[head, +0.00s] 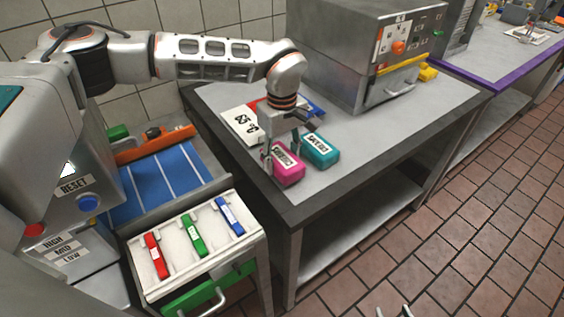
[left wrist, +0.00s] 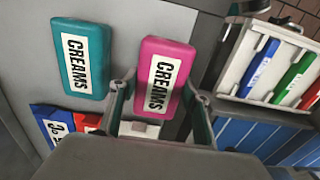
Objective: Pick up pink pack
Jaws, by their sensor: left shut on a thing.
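The pink pack (head: 288,172), with a white label reading CREAMS, is at the near left edge of the grey table. It also shows in the left wrist view (left wrist: 178,55). My left gripper (head: 283,152) is shut on it from above, with one finger on each side. I cannot tell whether the pack is lifted off the table. A teal pack (head: 321,152) with the same kind of label lies just to its right. My right gripper (head: 394,312) shows only as two fingertips, apart, at the bottom edge of the head view.
A metal machine (head: 365,50) with a handle stands at the table's back. Flat white, red and blue items (head: 241,122) lie behind the packs. A white tray (head: 178,283) with red, green and blue bars stands at the left, by a blue belt (head: 165,180). The table's right part is clear.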

